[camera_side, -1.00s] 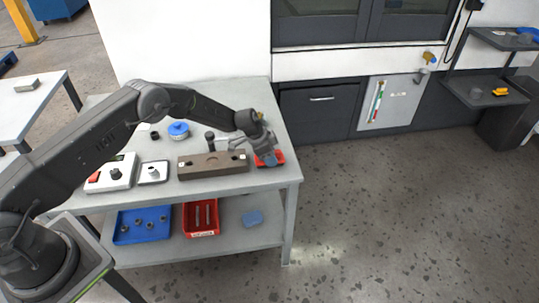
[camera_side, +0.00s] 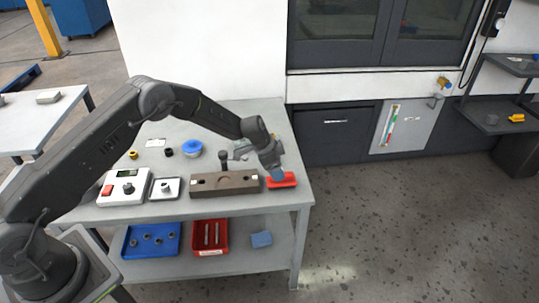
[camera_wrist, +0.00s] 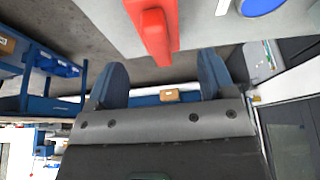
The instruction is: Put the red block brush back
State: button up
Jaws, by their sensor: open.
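The red block brush (camera_side: 288,181) lies near the right edge of the grey bench top, just right of the brown fixture block (camera_side: 225,184). It also shows at the top of the wrist view (camera_wrist: 155,32), with a raised part along it. My gripper (camera_side: 279,174) is open, with its blue-tipped fingers at the brush in the side view and covering part of it. In the wrist view, the two fingers (camera_wrist: 163,78) stand wide apart with nothing gripped between them, and the brush lies beyond their tips. I cannot tell whether a finger touches the brush.
A white device with a red button (camera_side: 124,187), a small scale (camera_side: 165,188) and a blue round container (camera_side: 192,149) stand on the bench. Floor right of the bench is clear.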

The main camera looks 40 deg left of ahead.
jog(key=s+r+n, duration=0.1)
jog(key=s+r, duration=0.5)
jog(key=r, duration=0.4)
jog(key=s+r+n+y, duration=0.1)
jog(key=s+r, duration=0.4)
jog(key=r, duration=0.4)
jog(key=s+r+n, duration=0.2)
jog(key=s+r, duration=0.4)
jog(key=r, duration=0.4)
jog(key=s+a+r+n+t+y, duration=0.1)
jog(key=s+r+n, duration=0.1)
jog(key=s, duration=1)
jog(key=s+r+n+t+y, duration=0.1)
jog(key=s+r+n, duration=0.1)
jog(key=s, duration=1)
jog(key=shift+a+n, duration=0.4)
jog(key=shift+n, duration=0.1)
